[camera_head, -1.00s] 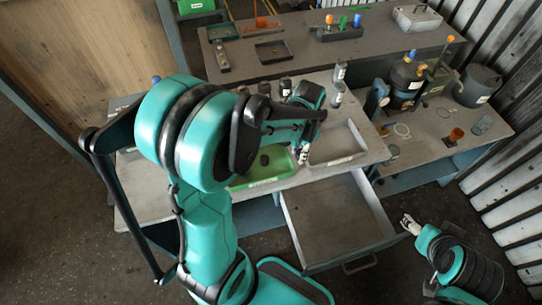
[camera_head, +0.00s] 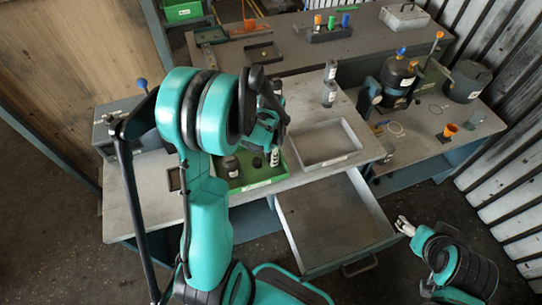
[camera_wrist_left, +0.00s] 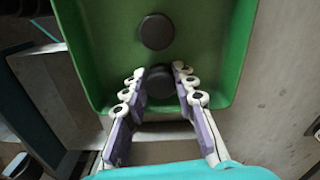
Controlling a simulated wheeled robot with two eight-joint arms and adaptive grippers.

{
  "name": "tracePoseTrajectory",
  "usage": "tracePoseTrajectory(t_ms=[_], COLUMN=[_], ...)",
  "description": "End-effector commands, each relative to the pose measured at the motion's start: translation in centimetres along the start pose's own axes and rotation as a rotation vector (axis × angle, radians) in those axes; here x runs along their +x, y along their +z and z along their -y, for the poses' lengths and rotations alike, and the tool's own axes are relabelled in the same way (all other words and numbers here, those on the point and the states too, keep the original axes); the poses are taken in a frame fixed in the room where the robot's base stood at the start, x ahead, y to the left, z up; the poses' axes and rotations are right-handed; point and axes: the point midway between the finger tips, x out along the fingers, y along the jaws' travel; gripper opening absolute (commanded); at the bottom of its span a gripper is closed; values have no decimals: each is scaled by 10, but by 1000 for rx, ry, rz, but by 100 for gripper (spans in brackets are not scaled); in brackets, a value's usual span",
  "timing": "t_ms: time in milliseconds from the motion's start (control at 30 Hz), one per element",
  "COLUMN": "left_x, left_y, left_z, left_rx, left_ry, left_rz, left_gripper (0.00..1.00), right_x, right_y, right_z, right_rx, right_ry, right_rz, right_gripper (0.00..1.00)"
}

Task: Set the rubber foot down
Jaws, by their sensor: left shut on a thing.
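The green tray (camera_head: 264,178) sits on the near table and fills much of the left wrist view (camera_wrist_left: 215,40). My left gripper (camera_head: 274,158) is over the tray's near right part in the head view. In the left wrist view its fingers (camera_wrist_left: 163,88) are shut on a dark round rubber foot (camera_wrist_left: 162,79), over the tray's near end. Whether the held foot touches the tray floor I cannot tell. Another dark round foot (camera_wrist_left: 156,31) lies in the tray just beyond it. My right gripper (camera_head: 404,226) is empty, right of the drawer; its opening is too small to judge.
A grey tray (camera_head: 352,157) stands right of the green tray. An open, empty drawer (camera_head: 325,215) juts out below the table. Small grey cylinders (camera_head: 329,92) stand behind the grey tray. A pot-like housing (camera_head: 397,75) stands on the right bench.

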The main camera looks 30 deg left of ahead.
Motion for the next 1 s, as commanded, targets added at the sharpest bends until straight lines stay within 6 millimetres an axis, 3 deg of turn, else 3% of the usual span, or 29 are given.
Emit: tracePoseTrajectory(t_ms=[200, 233, 300, 667, 767, 1000], left_x=[5, 3, 3, -2, -14, -68], left_y=[0, 0, 0, 0, 0, 0], left_z=[0, 0, 0, 0, 0, 0], left_rx=[0, 0, 0, 0, 0, 0], left_ry=[0, 0, 0, 0, 0, 0], left_rz=[0, 0, 0, 0, 0, 0], left_gripper=[7, 35, 48, 48, 48, 48], right_x=[4, 3, 3, -1, -4, -17], right_y=[3, 2, 2, -1, -3, -12], right_z=[0, 0, 0, 0, 0, 0], right_rx=[0, 0, 0, 0, 0, 0], right_ry=[0, 0, 0, 0, 0, 0], right_rz=[0, 0, 0, 0, 0, 0], right_gripper=[67, 67, 67, 67, 67, 67])
